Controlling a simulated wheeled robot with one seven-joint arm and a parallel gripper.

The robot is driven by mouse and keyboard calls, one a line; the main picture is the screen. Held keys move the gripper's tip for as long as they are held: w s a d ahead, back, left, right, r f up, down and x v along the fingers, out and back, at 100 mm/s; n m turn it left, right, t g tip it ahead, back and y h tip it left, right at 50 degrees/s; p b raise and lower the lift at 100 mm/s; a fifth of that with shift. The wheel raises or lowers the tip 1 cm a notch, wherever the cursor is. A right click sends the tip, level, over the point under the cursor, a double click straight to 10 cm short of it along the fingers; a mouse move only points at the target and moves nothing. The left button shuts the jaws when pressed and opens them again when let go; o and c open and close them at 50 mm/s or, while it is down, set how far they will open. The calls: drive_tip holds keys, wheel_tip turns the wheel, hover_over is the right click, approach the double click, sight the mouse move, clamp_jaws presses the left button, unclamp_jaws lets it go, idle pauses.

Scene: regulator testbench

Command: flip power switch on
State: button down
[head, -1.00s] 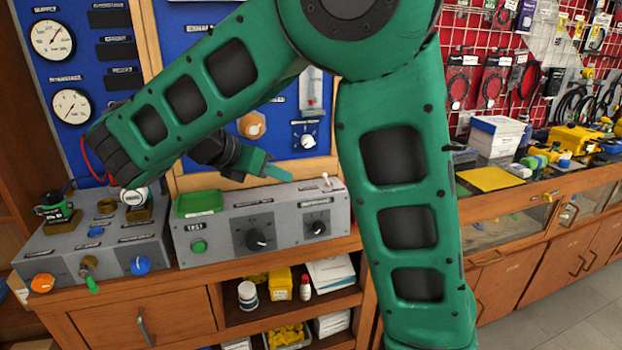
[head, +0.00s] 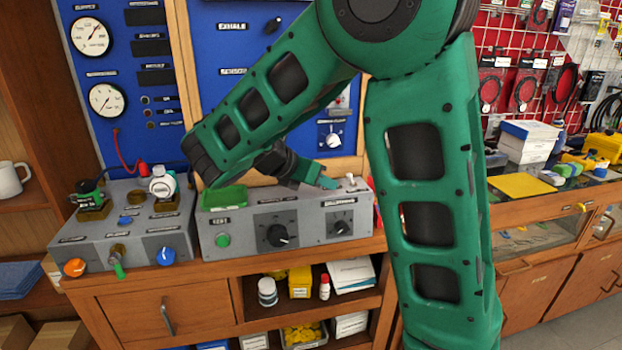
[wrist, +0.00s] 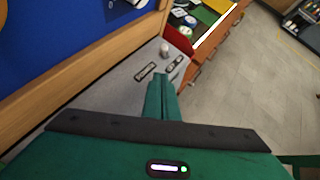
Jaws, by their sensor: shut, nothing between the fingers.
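The grey control box (head: 298,218) stands on the wooden bench, with a green button, two dark dials and a green tray on it. A small pale toggle switch (head: 351,181) stands on its top at the right end. It appears as a pale, blurry stub in the wrist view (wrist: 165,51), beside a small label. I cannot read the label or tell the toggle's setting. My gripper (head: 332,183) is shut and empty, its green fingers just left of the toggle, low over the box top. In the wrist view the fingertips (wrist: 161,76) point toward the toggle, seemingly just short of it.
A second grey box (head: 125,232) with knobs and fittings stands at the left. The blue panel (head: 285,60) with its wooden frame rises close behind the box. A red object (wrist: 178,40) lies beyond the toggle. Shelves below hold bottles and boxes.

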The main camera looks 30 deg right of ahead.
sight(337, 191)
drive_tip(key=d, duration=0.1)
drive_tip(key=w+d, duration=0.1)
drive_tip(key=d, duration=0.1)
drive_tip(key=shift+d+f, duration=0.15)
drive_tip(key=shift+d, duration=0.15)
drive_tip(key=shift+w+d, duration=0.2)
drive_tip(key=shift+d, duration=0.4)
drive_tip(key=shift+a+r, duration=0.15)
drive_tip(key=shift+r, duration=0.05)
